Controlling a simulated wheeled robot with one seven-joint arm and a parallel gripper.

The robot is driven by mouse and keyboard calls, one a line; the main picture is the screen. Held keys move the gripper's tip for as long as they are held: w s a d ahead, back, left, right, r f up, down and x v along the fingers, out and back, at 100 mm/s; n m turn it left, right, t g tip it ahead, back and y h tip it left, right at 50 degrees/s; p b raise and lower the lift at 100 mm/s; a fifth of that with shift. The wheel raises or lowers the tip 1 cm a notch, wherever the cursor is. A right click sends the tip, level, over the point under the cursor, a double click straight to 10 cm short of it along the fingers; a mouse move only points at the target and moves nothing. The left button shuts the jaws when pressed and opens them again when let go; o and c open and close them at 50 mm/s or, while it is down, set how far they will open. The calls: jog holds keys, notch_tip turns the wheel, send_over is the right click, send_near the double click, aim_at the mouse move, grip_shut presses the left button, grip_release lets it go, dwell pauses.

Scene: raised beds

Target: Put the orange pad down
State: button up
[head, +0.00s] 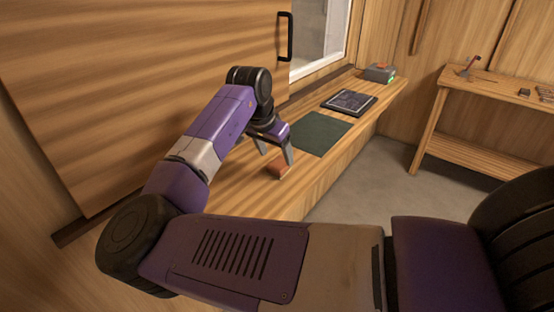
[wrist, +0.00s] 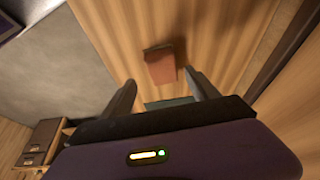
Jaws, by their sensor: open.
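The orange pad (head: 278,168), a small reddish-orange block, rests on the wooden bench top near its front edge. It also shows in the wrist view (wrist: 161,67), apart from the fingers and just beyond their tips. My gripper (head: 276,157) points down at the bench, with its fingers spread. In the wrist view my gripper (wrist: 161,80) is open, and nothing is between its fingers. The pad's lower part is partly covered by a finger in the head view.
A dark green mat (head: 318,135) lies on the bench just beyond my gripper. Further back are a dark framed panel (head: 349,102) and a grey box (head: 379,73). A wooden panel with a black handle (head: 285,37) rises behind the bench. A second table (head: 500,83) holds small tools at right.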

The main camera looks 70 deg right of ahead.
jog(key=shift+v, duration=1.4)
